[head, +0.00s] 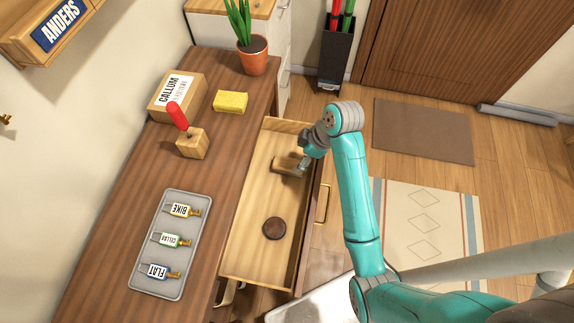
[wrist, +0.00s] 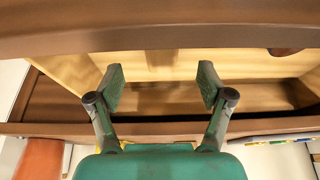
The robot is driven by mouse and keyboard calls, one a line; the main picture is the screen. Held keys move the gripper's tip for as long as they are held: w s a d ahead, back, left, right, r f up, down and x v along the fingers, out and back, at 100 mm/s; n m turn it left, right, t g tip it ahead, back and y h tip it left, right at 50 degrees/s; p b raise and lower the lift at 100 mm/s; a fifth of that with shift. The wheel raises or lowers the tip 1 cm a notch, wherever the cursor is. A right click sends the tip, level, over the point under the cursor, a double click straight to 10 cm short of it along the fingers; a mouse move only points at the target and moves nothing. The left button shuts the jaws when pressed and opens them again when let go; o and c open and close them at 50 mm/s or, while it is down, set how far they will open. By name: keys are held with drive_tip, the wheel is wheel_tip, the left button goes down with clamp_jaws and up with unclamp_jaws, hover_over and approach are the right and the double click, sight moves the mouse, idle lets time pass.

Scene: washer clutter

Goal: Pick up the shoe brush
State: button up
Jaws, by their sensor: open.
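The shoe brush (head: 285,166) appears to be the small brown wooden block lying in the far part of the open drawer, partly hidden by my gripper. My gripper (head: 303,164) is down in the drawer at the right end of the block. In the wrist view my gripper (wrist: 161,85) is open, its two fingers apart with nothing clearly held. A brown wooden surface shows beyond and between the fingers there; I cannot tell whether it is the brush or the drawer. Contact with the brush cannot be told.
The open drawer (head: 240,255) also holds a round dark brown item (head: 274,228) nearer the front. On the desk are a key tray (head: 147,278), a wooden block with a red handle (head: 192,143), a yellow sponge (head: 230,102), a cardboard box (head: 160,108) and a potted plant (head: 253,56).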

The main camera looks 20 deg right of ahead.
sight(290, 164)
drive_tip(key=x, duration=0.6)
drive_tip(key=shift+w+a, duration=0.1)
drive_tip(key=shift+a, duration=0.3)
drive_tip(key=shift+w+a+f, duration=0.15)
drive_tip(key=shift+a+f, duration=0.05)
drive_tip(key=shift+f, duration=0.35)
drive_tip(key=shift+f, duration=0.1)
drive_tip(key=c, duration=1.3)
